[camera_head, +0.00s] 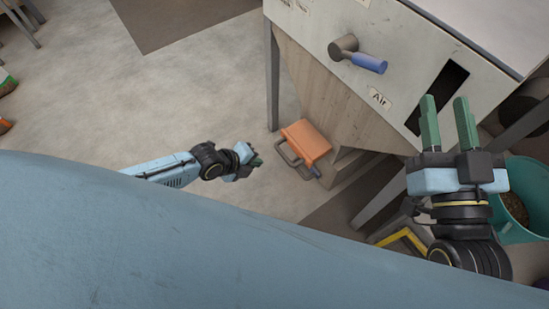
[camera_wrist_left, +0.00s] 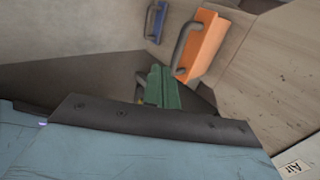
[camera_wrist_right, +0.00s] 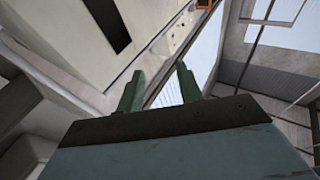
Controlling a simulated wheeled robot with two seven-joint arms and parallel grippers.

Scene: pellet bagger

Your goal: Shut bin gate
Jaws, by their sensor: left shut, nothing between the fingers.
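An orange gate (camera_head: 306,142) with a grey bar handle (camera_head: 289,154) sits at the foot of the wooden hopper (camera_head: 330,105). In the left wrist view the orange gate (camera_wrist_left: 203,45) and its grey handle (camera_wrist_left: 183,50) are above and right of my fingers. My left gripper (camera_head: 257,161) is shut and empty, a short way left of the handle with a gap between. Its green fingers (camera_wrist_left: 163,85) are together in the left wrist view. My right gripper (camera_head: 445,100) is open and empty in front of the panel; its spread fingers (camera_wrist_right: 160,70) also show in the right wrist view.
A small blue part (camera_wrist_left: 156,20) is beside the gate. The panel above carries a blue-handled lever (camera_head: 369,63), an "Air" label (camera_head: 379,98) and a dark slot (camera_head: 437,96). A teal bucket (camera_head: 526,222) stands at right.

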